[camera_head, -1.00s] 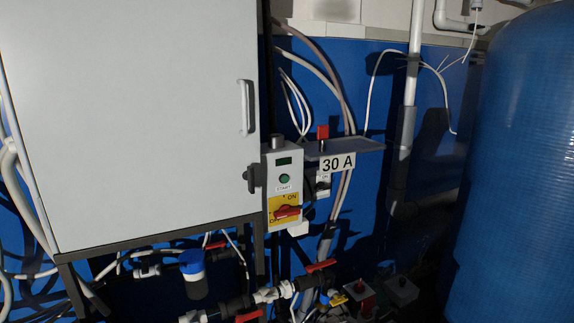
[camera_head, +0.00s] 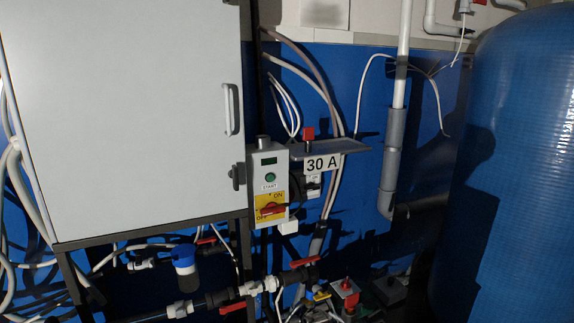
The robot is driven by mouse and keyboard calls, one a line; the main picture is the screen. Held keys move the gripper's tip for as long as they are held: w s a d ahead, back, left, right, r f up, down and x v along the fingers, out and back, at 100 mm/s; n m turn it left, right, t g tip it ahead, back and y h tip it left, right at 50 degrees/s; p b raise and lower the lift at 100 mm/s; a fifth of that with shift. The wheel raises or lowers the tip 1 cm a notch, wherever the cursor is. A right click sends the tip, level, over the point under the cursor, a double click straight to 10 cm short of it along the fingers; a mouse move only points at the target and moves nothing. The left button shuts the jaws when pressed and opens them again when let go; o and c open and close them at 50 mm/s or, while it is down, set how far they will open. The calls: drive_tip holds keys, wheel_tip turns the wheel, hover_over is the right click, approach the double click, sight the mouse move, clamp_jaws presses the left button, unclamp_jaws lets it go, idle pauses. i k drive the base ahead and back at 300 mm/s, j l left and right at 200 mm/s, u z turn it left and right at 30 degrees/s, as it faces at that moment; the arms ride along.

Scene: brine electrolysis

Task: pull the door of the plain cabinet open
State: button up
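The plain cabinet (camera_head: 120,120) is a large light-grey box at the left, and its door faces me and looks shut. A white vertical bar handle (camera_head: 228,109) sits near the door's right edge. A dark latch (camera_head: 238,176) is at the right edge below the handle. The cabinet rests on a dark metal frame (camera_head: 150,236). My gripper is not visible in this view, so its position relative to the handle does not show.
A grey control box (camera_head: 268,160) with a red-and-yellow switch stands right of the cabinet. A small shelf (camera_head: 330,147) carries a "30 A" label. A large blue tank (camera_head: 515,150) fills the right. Pipes and valves (camera_head: 235,292) run below; white hoses hang at left.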

sight(127, 115)
drive_tip(key=u, duration=1.25)
